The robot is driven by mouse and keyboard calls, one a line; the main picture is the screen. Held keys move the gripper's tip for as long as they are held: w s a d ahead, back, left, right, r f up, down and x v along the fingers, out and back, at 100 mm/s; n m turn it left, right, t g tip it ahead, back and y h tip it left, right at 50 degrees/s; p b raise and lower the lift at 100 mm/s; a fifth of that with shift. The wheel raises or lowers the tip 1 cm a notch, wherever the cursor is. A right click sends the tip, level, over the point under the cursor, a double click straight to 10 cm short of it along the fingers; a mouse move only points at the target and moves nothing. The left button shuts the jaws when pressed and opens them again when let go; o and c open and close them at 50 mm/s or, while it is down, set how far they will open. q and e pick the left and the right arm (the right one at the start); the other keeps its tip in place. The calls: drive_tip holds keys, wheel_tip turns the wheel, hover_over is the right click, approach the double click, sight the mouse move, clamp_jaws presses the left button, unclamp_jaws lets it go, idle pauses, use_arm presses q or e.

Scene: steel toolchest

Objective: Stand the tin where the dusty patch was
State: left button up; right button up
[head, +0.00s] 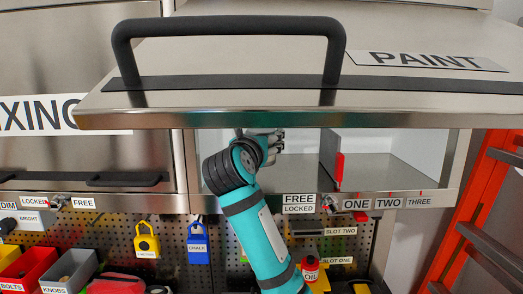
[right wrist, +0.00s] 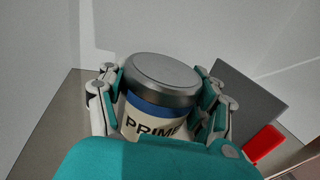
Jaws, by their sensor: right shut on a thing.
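The tin (right wrist: 166,90), with a grey lid, a blue band and a label reading "PRIM…", is upright in the right wrist view. My right gripper (right wrist: 165,100) is shut on it, with a finger on each side. In the head view my right gripper (head: 262,140) is inside the compartment under the raised PAINT door (head: 290,70), left of the divider. The tin is hidden there. The tin's base is out of sight, so I cannot tell if it touches the compartment floor. No dusty patch is visible. My left gripper is not in view.
A grey divider (right wrist: 245,105) with a red tab (right wrist: 263,145) stands to the right of the tin. The compartment floor (head: 400,175) beyond the divider is bare. The door's edge and handle (head: 230,27) overhang above. Padlocks and bins (head: 65,270) are below.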

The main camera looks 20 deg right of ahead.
drive_tip(key=f, duration=0.1)
drive_tip(key=f+p, duration=0.1)
drive_tip(key=shift+w+f, duration=0.3)
drive_tip(key=shift+f, duration=0.1)
drive_tip(key=shift+w+f, duration=0.1)
drive_tip(key=shift+f, duration=0.5)
drive_tip(key=shift+r, duration=0.1)
drive_tip(key=o, duration=1)
drive_tip(key=shift+f, duration=0.2)
drive_tip(key=o, duration=0.5)
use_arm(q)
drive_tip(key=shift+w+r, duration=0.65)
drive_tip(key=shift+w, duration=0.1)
